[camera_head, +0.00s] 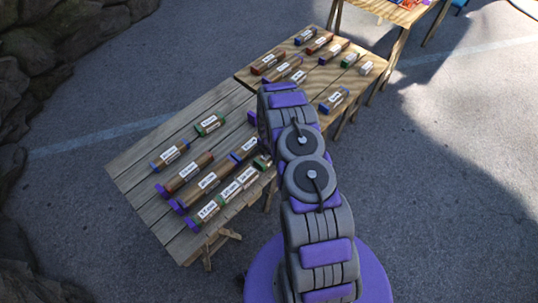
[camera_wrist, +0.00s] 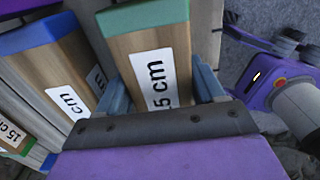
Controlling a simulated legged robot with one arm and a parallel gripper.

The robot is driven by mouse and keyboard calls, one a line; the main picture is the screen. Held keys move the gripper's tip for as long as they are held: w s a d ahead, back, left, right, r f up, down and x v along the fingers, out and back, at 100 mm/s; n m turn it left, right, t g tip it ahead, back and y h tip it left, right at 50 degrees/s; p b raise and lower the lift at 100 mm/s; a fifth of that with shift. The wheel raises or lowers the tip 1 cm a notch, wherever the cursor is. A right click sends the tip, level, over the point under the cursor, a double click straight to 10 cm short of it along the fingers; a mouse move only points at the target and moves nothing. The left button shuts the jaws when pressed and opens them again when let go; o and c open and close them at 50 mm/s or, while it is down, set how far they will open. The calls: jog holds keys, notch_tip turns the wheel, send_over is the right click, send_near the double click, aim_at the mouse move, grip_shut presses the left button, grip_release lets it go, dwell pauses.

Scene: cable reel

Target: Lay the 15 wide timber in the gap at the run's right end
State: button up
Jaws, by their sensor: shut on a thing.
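In the wrist view my gripper (camera_wrist: 163,92) is shut on a wooden timber (camera_wrist: 135,50) with a green end. Its white label reads "5 cm", with the front part cut off or hidden by the gripper. A blue finger lies on each side of it. In the head view my arm hides the gripper. There, rows of labelled timbers start at purple stops on the grey plank table (camera_head: 135,175). The nearest row (camera_head: 230,190) runs up and right towards my arm, with a green end showing at its right. My arm hides what lies beyond, so I cannot make out the gap.
A blue-ended timber (camera_wrist: 45,65) lies just left of the held one in the wrist view. Another timber labelled "15 cm" (camera_wrist: 10,135) lies further left. The yellower table (camera_head: 300,88) behind holds several loose timbers. Rocks (camera_head: 65,45) stand at left.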

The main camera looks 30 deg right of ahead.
jog(key=shift+a+f, duration=0.15)
jog(key=shift+a, duration=0.15)
jog(key=shift+f, duration=0.15)
jog(key=o, duration=1.2)
jog(key=shift+d, duration=0.1)
jog(key=shift+o, duration=0.2)
jog(key=s+a+r+m+p, duration=0.1)
jog(key=s+a+r+m, duration=0.15)
jog(key=r, duration=1.35)
jog(key=s+a+r+m+p, duration=0.1)
jog(key=s+a+r+m, duration=0.15)
jog(key=r, duration=1.35)
jog(key=s+a+r+m+g, duration=0.1)
jog(key=s+a+r+m, duration=0.4)
jog(key=s+r, duration=0.45)
jog(key=s+a+r+m, duration=0.4)
jog(key=s+r+m, duration=0.2)
jog(key=s+r, duration=0.35)
jog(key=s+a+r+m, duration=0.2)
jog(key=s+m, duration=0.4)
jog(key=s, duration=0.9)
jog(key=shift+s+a+g, duration=0.2)
jog(key=shift+s+g, duration=0.2)
